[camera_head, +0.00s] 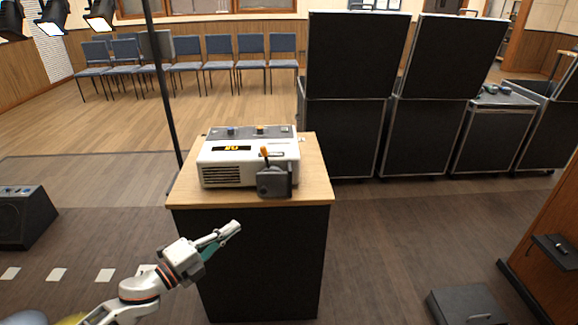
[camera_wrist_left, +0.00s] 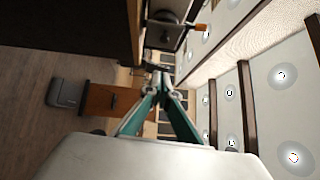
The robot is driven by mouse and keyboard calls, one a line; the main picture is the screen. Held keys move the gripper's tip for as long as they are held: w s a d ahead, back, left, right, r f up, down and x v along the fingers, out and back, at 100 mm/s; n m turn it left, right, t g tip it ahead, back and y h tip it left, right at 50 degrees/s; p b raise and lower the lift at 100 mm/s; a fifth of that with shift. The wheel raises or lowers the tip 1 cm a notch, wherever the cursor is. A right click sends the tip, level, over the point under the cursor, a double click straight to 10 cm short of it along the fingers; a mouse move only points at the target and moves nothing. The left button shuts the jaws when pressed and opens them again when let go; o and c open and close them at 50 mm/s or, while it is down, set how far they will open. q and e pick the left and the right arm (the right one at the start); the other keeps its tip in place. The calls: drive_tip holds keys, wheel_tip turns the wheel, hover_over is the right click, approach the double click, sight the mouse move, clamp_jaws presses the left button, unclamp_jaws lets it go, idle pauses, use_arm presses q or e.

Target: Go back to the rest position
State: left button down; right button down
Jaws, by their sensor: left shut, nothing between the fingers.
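My left gripper (camera_head: 231,229) is shut and empty in the head view. It hangs in front of the pedestal (camera_head: 262,255), below its wooden top, apart from the console. Its two green fingers meet at the tips in the left wrist view (camera_wrist_left: 163,80). The white lighting console (camera_head: 222,173) sits on the pedestal's wooden top. A grey lever box (camera_head: 273,183) with an orange-tipped lever (camera_head: 265,152) is at its front right. The orange tip also shows at the top of the left wrist view (camera_wrist_left: 201,27). My right gripper is not in view.
Tall black cases (camera_head: 352,90) stand behind the pedestal to the right. A black floor speaker (camera_head: 24,216) is at the left. A thin dark pole (camera_head: 163,85) rises behind the pedestal. A wooden cabinet (camera_head: 553,235) stands at the right edge. Floor between pedestal and cabinet is mostly clear.

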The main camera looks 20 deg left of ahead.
use_arm(q)
drive_tip(key=s+d+f+n+g+y, duration=0.2)
drive_tip(key=s+d+f+n, duration=0.3)
drive_tip(key=s+f+n, duration=0.4)
drive_tip(key=s+d+f+n+g+y, duration=0.3)
drive_tip(key=s+f+n, duration=0.7)
drive_tip(key=s+f, duration=0.4)
drive_tip(key=shift+d+f+n+g+y+p, duration=0.2)
drive_tip(key=shift+d+n+g+y+p, duration=0.15)
drive_tip(key=shift+d+g, duration=0.6)
drive_tip(key=shift+s+d+t, duration=0.1)
drive_tip(key=shift+d+t, duration=0.05)
drive_tip(key=shift+t, duration=0.2)
